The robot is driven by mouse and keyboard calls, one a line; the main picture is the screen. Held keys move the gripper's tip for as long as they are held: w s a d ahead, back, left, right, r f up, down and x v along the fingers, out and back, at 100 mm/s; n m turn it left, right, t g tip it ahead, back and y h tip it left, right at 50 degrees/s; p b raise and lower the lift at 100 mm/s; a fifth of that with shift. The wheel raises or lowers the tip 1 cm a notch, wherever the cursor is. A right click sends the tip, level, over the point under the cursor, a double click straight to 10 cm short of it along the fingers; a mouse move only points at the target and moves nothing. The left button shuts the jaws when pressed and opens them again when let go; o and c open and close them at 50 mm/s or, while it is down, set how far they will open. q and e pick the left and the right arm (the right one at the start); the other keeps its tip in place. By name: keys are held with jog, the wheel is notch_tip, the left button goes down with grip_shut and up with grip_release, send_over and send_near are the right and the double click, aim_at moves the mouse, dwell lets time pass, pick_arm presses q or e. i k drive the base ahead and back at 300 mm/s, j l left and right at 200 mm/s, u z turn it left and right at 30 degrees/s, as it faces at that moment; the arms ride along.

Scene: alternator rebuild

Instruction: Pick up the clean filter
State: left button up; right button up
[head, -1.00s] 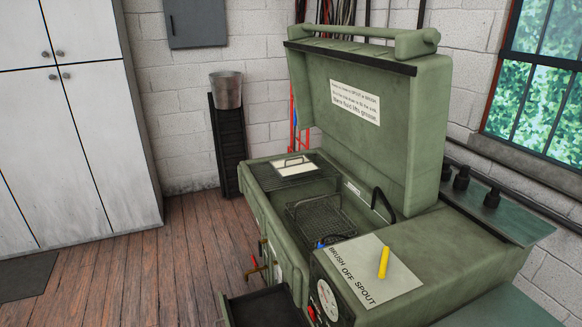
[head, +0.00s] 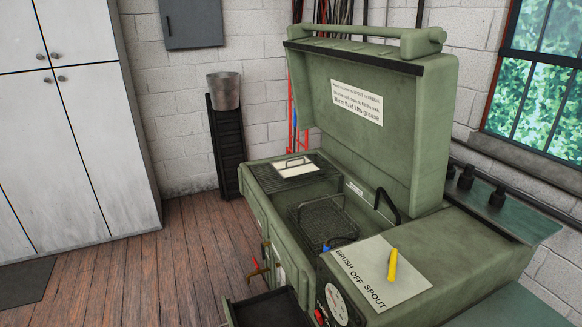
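A pale flat rectangular panel with a wire handle (head: 295,169), which may be the clean filter, lies on the dark rack (head: 268,181) at the far left end of the green parts washer (head: 452,240). I cannot tell from its look whether it is clean. A dark wire basket (head: 328,222) sits in the washer's basin. The washer's lid (head: 385,140) stands open behind. Neither of my grippers is in view.
A yellow handle (head: 393,264) stands on a "BRUSH OFF SPOUT" label. A drawer (head: 268,308) is open at the front. A metal bucket (head: 223,91) sits on a dark stand (head: 227,150).

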aim_at(301, 166)
jog(key=i+j+z, duration=0.25)
jog(key=i+j, duration=0.2)
jog(key=j, duration=0.2)
jog(key=i+j+z, duration=0.1)
jog(key=j, duration=0.25)
jog(key=i+j+z, duration=0.1)
jog(key=i+j, duration=0.15)
jog(key=j, duration=0.15)
jog(key=i+j+z, duration=0.15)
jog(key=j, duration=0.25)
jog(key=i+j+z, duration=0.1)
jog(key=j, duration=0.3)
jog(key=i, duration=0.05)
